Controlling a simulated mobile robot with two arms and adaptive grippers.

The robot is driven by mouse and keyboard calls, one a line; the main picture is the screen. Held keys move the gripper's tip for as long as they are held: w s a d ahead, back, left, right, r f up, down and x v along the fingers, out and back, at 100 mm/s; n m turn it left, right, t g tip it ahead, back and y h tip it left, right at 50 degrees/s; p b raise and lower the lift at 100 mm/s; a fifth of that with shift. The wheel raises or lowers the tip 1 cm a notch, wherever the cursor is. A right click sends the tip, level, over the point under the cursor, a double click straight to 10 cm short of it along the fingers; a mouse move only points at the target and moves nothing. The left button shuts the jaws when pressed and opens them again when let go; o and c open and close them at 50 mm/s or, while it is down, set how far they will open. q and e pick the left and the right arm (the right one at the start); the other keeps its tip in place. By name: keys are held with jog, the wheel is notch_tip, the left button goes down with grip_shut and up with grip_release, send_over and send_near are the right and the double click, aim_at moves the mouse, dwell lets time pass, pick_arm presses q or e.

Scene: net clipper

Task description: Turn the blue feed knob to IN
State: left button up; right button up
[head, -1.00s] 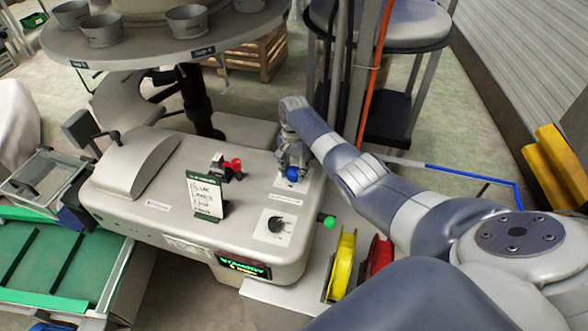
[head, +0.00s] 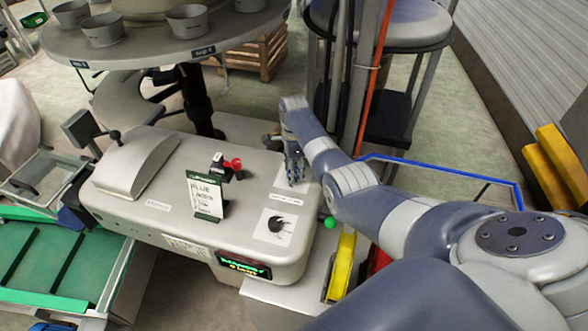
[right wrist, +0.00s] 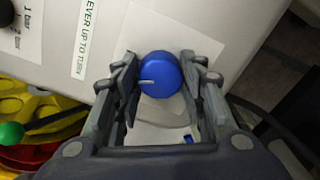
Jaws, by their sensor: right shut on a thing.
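The blue feed knob (right wrist: 160,76) shows in the right wrist view as a round cap with a short white pointer line towards its left side. My right gripper (right wrist: 160,88) has one finger on each side of it and is shut on it. In the head view my right gripper (head: 294,178) points down onto the right end of the grey machine (head: 240,185), and its fingers hide the knob. The IN mark cannot be read in either view. My left gripper is not in view.
Near the knob are a black dial (head: 279,223) on a white plate, a red-ended lever (head: 233,164), a green ball handle (head: 330,222) and a standing sign (head: 205,195). A lit display (head: 243,265) is on the front.

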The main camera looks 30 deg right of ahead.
jog(key=m, duration=0.5)
jog(key=shift+w+d+r, duration=0.1)
jog(key=shift+m, duration=0.4)
jog(key=o, duration=1.1)
jog(key=shift+c, duration=0.2)
notch_tip(320, 180, up, 12)
dwell(0.3)
